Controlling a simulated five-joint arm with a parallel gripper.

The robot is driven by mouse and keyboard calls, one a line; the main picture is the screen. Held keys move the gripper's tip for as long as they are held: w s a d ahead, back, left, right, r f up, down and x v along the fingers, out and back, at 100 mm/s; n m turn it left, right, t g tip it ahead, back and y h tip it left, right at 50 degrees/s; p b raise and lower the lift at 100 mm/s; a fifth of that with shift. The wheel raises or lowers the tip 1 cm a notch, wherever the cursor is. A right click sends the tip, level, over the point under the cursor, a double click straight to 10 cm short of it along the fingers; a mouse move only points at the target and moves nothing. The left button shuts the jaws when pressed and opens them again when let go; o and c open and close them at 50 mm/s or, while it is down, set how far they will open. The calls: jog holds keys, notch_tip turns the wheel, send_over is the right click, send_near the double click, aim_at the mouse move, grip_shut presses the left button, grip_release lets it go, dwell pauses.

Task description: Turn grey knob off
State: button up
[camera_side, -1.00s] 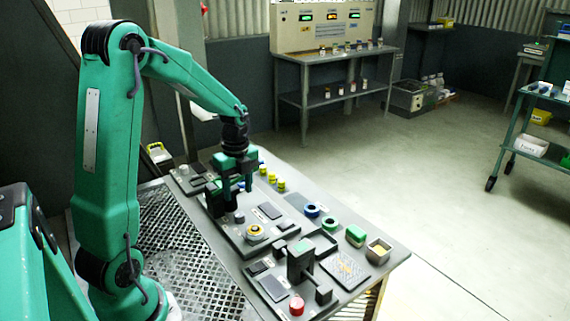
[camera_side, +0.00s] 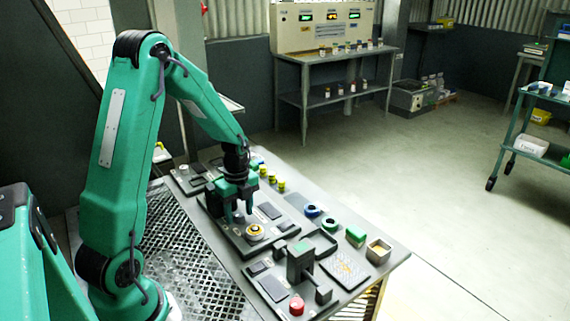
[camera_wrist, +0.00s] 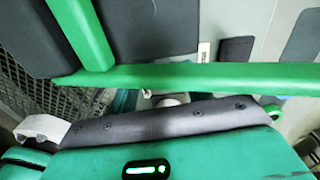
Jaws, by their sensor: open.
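The grey knob (camera_side: 238,218) stands on a dark panel (camera_side: 252,247) at the middle of the bench, just behind a yellow-ringed dial (camera_side: 254,232).
A red button (camera_side: 297,306) and a dark upright block (camera_side: 300,260) stand on the panel nearer the camera. A perforated plate (camera_side: 185,250) lies left.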

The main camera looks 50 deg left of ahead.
jog(key=shift+c, duration=0.4)
jog(key=c, duration=0.9)
jog(key=shift+m, duration=1.5)
jog(key=o, duration=1)
